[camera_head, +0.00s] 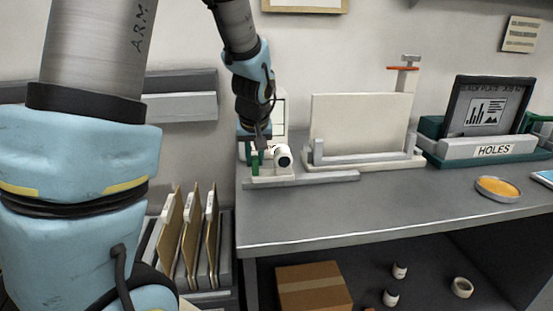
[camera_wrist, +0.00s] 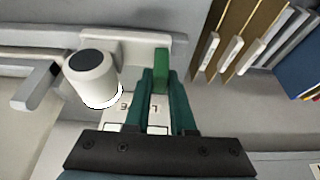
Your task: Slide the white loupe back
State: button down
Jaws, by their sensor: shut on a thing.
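The white loupe (camera_head: 279,155), a short cylinder with a black lens, sits on a pale carriage at the left end of a grey rail (camera_head: 325,179) on the desk. It also shows in the wrist view (camera_wrist: 88,82), left of my fingers. A green handle (camera_wrist: 162,63) stands up from the carriage beside the loupe. My gripper (camera_wrist: 160,84), with dark green fingers, is shut on this handle. In the head view my gripper (camera_head: 262,146) comes down from above at the loupe's left, and its fingertips are partly hidden.
A white panel (camera_head: 360,122) stands in a holder right of the loupe. Upright folders (camera_head: 190,235) stand in a rack left of the desk. The desk's front middle is clear.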

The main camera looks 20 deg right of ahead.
jog(key=shift+w+a, duration=0.1)
jog(key=shift+a, duration=0.7)
jog(key=c, duration=0.8)
grip_release()
jog(key=shift+a, duration=0.1)
jog(key=shift+o, duration=0.2)
jog(key=b+v, duration=0.1)
jog(key=v, duration=1)
jog(key=shift+b, duration=0.35)
jog(key=shift+f, duration=0.1)
